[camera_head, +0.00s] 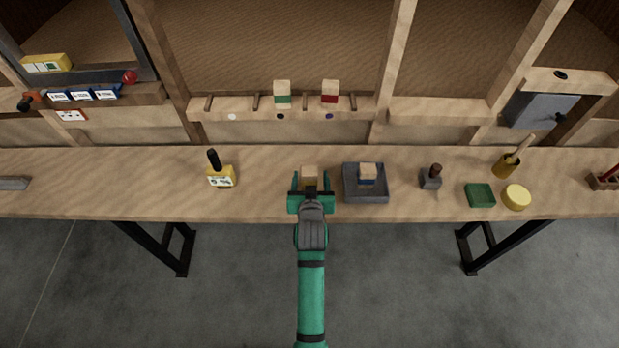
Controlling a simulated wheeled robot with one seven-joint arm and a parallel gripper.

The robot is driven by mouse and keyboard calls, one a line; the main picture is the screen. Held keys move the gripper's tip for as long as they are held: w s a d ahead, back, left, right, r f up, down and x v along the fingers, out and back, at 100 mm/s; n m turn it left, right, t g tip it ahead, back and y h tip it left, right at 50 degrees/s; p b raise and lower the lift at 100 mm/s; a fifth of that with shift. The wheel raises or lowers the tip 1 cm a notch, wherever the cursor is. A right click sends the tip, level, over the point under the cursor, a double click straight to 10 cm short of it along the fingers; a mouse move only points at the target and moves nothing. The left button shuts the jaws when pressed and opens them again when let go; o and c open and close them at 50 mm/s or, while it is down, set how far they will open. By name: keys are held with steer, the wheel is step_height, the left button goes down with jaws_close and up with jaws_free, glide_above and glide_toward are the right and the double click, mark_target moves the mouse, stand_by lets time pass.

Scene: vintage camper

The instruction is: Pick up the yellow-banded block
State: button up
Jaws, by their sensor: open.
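A block with a light wooden top (310,171) stands on the workbench near the middle of the head view. Its lower part is mostly hidden behind my gripper, so I cannot clearly make out its band. No other block in view shows a yellow band. My green gripper (311,180) is open, with one finger left of this block and one right of it. From this view I cannot tell whether either finger touches it.
A grey tray (351,197) holding a blue-banded block (367,174) lies close to the right. Green-banded (282,95) and red-banded (330,93) blocks sit on the rear shelf (215,105). The bench between bottle and gripper is clear.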

steer(key=shift+a+x, duration=0.2)
steer(key=shift+x, duration=2.35)
steer(key=shift+r, duration=0.1)
steer(key=c, duration=1.2)
